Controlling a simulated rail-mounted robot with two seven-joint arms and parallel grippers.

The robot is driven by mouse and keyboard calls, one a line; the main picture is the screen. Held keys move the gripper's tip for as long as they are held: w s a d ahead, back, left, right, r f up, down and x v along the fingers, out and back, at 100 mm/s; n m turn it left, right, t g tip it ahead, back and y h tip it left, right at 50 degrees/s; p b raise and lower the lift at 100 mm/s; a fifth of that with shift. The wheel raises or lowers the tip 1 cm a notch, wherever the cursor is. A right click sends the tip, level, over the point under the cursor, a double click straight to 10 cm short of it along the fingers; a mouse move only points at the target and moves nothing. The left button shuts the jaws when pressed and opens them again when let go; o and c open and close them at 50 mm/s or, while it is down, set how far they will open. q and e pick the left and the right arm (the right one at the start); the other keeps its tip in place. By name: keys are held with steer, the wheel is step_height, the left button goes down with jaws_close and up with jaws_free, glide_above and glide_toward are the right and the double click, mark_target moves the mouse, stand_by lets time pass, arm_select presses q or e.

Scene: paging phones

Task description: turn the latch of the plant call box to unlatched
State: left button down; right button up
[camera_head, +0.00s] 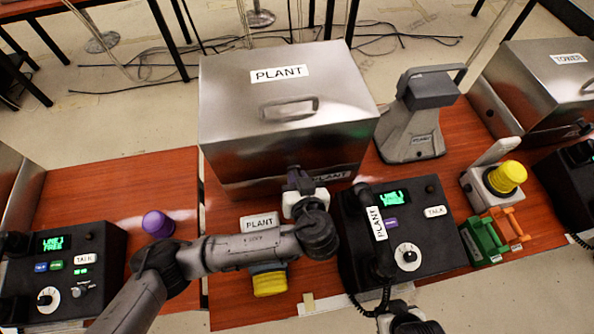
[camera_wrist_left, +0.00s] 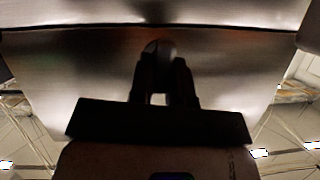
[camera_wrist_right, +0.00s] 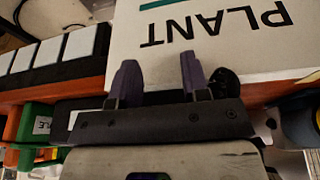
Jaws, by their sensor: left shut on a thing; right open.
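The plant call box is a brushed-metal box (camera_head: 225,110) with a PLANT label and a handle on its lid, standing at the back of the middle desk. My left gripper (camera_head: 296,175) is at the middle of its front face. In the left wrist view its fingers (camera_wrist_left: 163,75) are shut on a small dark rounded latch (camera_wrist_left: 160,48) on the metal front. The fingers hide most of the latch, so I cannot tell its setting. My right gripper (camera_wrist_right: 155,80) is open and empty, in front of a white PLANT sign (camera_wrist_right: 215,40).
A black phone console (camera_head: 440,240) with a PLANT handset stands right of my left gripper. A grey stand (camera_head: 412,140), yellow button (camera_head: 507,177) and green holder (camera_head: 483,243) are further right.

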arm_select(q)
steer(key=m+y+p, duration=0.1)
steer(key=p, duration=0.2)
steer(key=m+y+p, duration=0.1)
steer(key=m+p, duration=0.1)
steer(key=p, duration=0.1)
steer(key=shift+d+r+p, duration=0.1)
steer(key=shift+d+p, duration=0.1)
steer(key=shift+p, duration=0.1)
steer(key=shift+d+m+y+p, duration=0.15)
steer(key=shift+m+y+p, duration=0.45)
steer(key=shift+m+p, duration=0.4)
steer(key=shift+w+f+m+y+p, duration=0.1)
steer(key=shift+f+m+y+p, duration=0.15)
steer(key=shift+m+y+p, duration=0.3)
steer(key=m, duration=0.2)
steer(key=m+t+y, duration=0.1)
steer(key=m, duration=0.1)
steer(key=f+m+y+p, duration=0.1)
steer(key=m, duration=0.1)
steer(key=shift+d+t, duration=0.15)
steer(key=shift+t, duration=0.25)
steer(key=shift+m, duration=0.25)
